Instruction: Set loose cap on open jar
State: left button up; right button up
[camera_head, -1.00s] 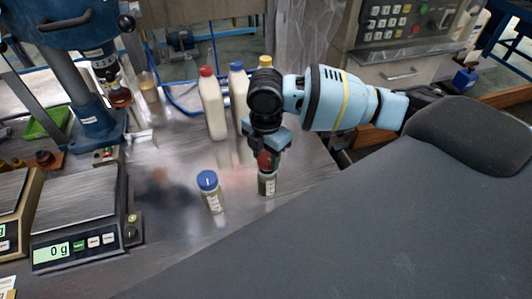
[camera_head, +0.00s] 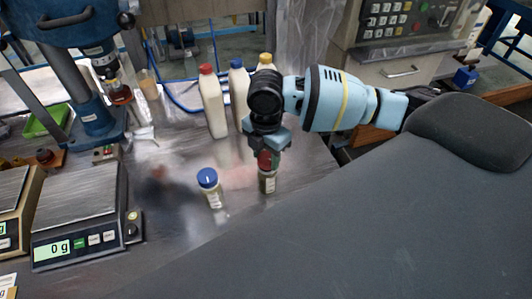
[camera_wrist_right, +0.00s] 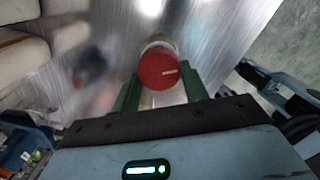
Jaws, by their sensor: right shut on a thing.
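A small glass jar (camera_head: 267,182) with a label stands on the metal table in the head view. A red cap (camera_head: 264,159) is at its mouth; whether it rests on the jar or is just above it, I cannot tell. My right gripper (camera_head: 265,156) points down over the jar, shut on the red cap. In the right wrist view the red cap (camera_wrist_right: 158,69) with a white mark sits between the green fingers, with a jar rim (camera_wrist_right: 158,44) partly showing behind it. A second jar (camera_head: 214,196) with a blue cap (camera_head: 207,178) stands to the left. My left gripper is not in view.
Tall white bottles with a red cap (camera_head: 213,105), a blue cap (camera_head: 238,92) and a yellow cap (camera_head: 265,63) stand behind my right gripper. A scale (camera_head: 78,212) reading 0 g is at the left. A blue press (camera_head: 82,65) stands at the back left. The table's middle is mostly clear.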

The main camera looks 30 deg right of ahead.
jog(key=shift+f, duration=0.35)
jog(key=o, duration=1)
jog(key=shift+r, duration=0.1)
notch_tip(320, 180, up, 8)
jog(key=shift+f, duration=0.15)
jog(key=shift+f, duration=0.1)
